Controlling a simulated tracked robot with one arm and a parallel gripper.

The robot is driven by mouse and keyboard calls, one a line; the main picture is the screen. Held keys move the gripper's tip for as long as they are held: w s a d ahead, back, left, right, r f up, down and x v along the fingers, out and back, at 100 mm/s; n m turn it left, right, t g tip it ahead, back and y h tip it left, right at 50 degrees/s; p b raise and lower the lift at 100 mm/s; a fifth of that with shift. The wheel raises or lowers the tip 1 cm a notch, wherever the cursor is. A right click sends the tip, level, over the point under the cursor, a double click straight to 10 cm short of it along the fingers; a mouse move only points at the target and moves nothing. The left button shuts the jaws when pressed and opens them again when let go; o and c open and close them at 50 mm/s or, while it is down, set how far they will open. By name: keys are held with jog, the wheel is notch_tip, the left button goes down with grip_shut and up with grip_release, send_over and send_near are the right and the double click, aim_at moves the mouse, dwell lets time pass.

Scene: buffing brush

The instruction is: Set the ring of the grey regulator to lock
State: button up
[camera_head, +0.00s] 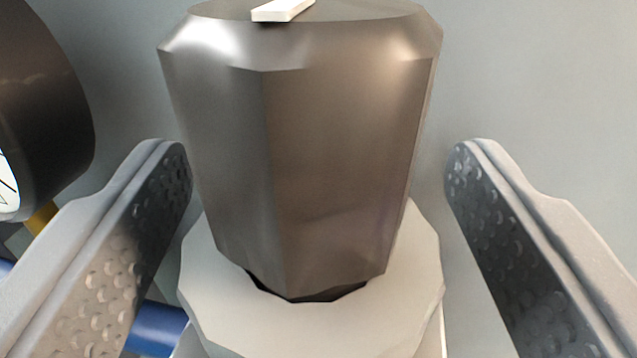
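The grey regulator's knob (310,150) fills the middle of the view, a tapering, many-sided dark grey body with a small white mark (283,9) on its top face. Below it is a pale, faceted ring-like collar (415,270) around the knob's narrow end. My gripper (318,165) is open, with one dark, dimpled finger on each side of the knob. Gaps show between both fingertips and the knob. I cannot read any lock marking.
A dark round gauge (45,110) with a white dial stands at the left edge, close to my left finger. A blue pipe (155,328) and a bit of yellow show at the lower left. A plain pale grey surface (540,80) lies behind, clear on the right.

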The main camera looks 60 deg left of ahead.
jog(key=c, duration=1.2)
jog(key=shift+f+p, duration=0.5)
jog(key=shift+f, duration=0.55)
jog(key=o, duration=1.4)
jog(key=shift+d, duration=0.1)
jog(key=shift+r, duration=0.1)
jog(key=b+v, duration=0.1)
jog(key=v, duration=1.2)
jog(key=shift+s+d, duration=0.15)
jog(key=shift+d, duration=0.15)
